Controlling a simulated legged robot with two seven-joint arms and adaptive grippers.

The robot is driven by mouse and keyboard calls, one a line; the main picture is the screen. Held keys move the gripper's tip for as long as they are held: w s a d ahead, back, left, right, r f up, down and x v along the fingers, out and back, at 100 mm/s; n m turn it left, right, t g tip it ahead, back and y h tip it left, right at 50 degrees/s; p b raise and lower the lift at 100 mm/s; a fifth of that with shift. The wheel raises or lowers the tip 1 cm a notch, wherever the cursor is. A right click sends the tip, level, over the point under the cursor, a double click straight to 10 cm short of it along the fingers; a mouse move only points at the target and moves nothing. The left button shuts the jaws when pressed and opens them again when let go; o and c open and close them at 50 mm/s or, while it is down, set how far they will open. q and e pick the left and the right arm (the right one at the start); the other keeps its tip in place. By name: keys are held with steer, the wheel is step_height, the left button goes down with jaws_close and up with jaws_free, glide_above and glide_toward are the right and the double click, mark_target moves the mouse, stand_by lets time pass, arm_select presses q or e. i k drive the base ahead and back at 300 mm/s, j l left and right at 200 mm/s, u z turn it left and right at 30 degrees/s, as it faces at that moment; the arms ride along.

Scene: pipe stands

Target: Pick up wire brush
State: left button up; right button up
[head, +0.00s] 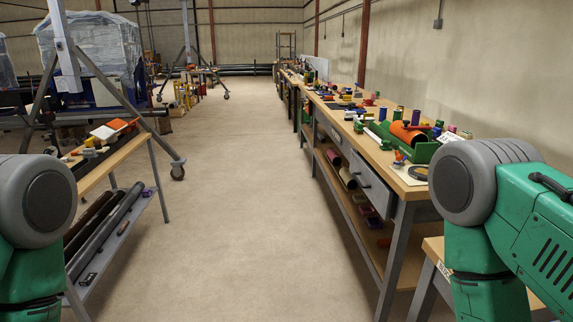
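I cannot make out a wire brush for certain; the small items on the benches are too small to tell apart. A long workbench (404,190) on the right carries many small tools and parts. A smaller wood-topped table (98,172) on the left carries a few items, among them an orange and white one (112,129). My two green and grey arms show at the lower left and lower right edges. Neither gripper is in view.
A clear concrete floor aisle (210,210) runs between the left table and the right bench. An orange cylinder (408,133) rests in a green holder on the bench. Grey pipes (108,230) lie on the left table's lower shelf. A wheeled gantry leg (178,165) stands behind that table.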

mark_target(358, 127)
steer(key=i, duration=1)
steer(key=i+z, duration=0.15)
steer(key=i, duration=0.85)
steer(key=j, duration=0.1)
